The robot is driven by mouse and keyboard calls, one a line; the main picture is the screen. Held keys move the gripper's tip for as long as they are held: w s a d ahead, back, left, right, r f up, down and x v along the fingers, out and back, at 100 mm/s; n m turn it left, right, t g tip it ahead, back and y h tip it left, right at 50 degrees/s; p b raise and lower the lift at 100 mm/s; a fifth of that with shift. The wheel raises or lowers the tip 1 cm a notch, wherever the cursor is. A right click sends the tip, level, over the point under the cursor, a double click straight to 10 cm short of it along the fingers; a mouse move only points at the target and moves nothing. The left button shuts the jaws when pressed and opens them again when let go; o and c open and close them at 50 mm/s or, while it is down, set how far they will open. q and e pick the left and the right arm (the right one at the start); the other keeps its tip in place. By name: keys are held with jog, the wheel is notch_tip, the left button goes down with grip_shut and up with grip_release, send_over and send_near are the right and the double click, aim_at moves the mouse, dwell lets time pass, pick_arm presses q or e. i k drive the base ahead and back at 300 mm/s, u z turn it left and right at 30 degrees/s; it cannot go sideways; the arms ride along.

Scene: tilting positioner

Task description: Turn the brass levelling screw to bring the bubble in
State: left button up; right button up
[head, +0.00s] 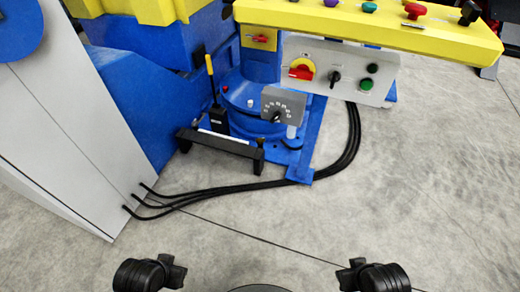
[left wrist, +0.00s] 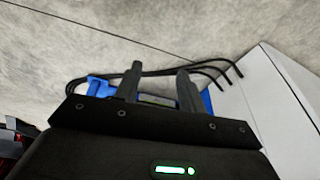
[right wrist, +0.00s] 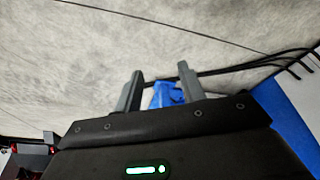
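The blue positioner base (head: 235,92) stands at the upper middle of the head view. A grey dial plate (head: 283,104) with a black pointer is mounted at its front. My left gripper (left wrist: 158,70) shows in the left wrist view with its two fingers apart and nothing held. My right gripper (right wrist: 160,70) shows in the right wrist view, also with fingers apart and empty. Both are away from the positioner, over the floor. Neither gripper's fingers can be made out in the head view.
A yellow panel with coloured buttons (head: 370,22) overhangs the base, above a grey switch box (head: 335,72). A black bar (head: 218,144) sits low in front. Black cables (head: 240,188) run across the floor to a grey cabinet (head: 60,125). The concrete floor (head: 420,190) is clear.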

aim_at(260, 141)
jog(key=k, duration=0.6)
jog(key=u, duration=0.9)
jog(key=i, duration=2.35)
jog(key=z, duration=2.8)
jog(key=i, duration=0.5)
jog(key=u, duration=0.05)
